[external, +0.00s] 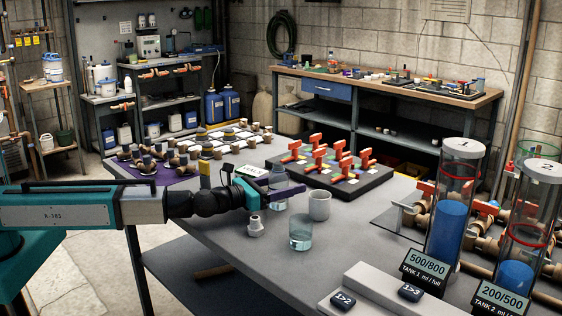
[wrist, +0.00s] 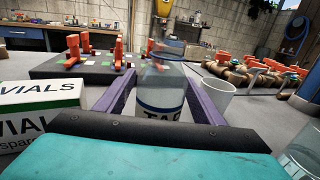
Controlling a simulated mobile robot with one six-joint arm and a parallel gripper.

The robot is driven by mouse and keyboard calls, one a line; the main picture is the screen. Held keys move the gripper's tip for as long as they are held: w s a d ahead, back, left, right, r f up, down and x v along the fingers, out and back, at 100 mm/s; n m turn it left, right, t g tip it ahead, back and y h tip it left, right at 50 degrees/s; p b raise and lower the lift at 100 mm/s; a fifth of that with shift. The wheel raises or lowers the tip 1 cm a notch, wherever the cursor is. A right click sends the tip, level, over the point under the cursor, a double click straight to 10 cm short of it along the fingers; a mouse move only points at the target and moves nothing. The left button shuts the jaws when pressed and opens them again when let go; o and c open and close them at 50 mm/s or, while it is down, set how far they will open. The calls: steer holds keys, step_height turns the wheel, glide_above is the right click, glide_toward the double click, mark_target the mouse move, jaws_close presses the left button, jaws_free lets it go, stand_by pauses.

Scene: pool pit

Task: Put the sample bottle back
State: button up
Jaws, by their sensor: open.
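The clear sample bottle (wrist: 161,80) stands upright between my gripper's two purple fingers in the wrist view. Its white label with dark lettering is partly hidden behind the front of my gripper. In the external view the bottle (external: 277,177) shows only in part, behind my gripper. My gripper (external: 284,191) is open, low over the grey table, with its fingers on either side of the bottle; it also shows in the wrist view (wrist: 157,90). I cannot tell whether either finger touches the bottle.
A white cup (external: 320,205) and a glass of water (external: 301,232) stand close to the right. A white vials box (wrist: 38,108) is at left. A black board with orange valves (external: 330,170) lies behind. Tall tanks (external: 455,205) stand at right.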

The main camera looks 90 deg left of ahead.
mark_target(270, 188)
steer(key=shift+v, duration=3.35)
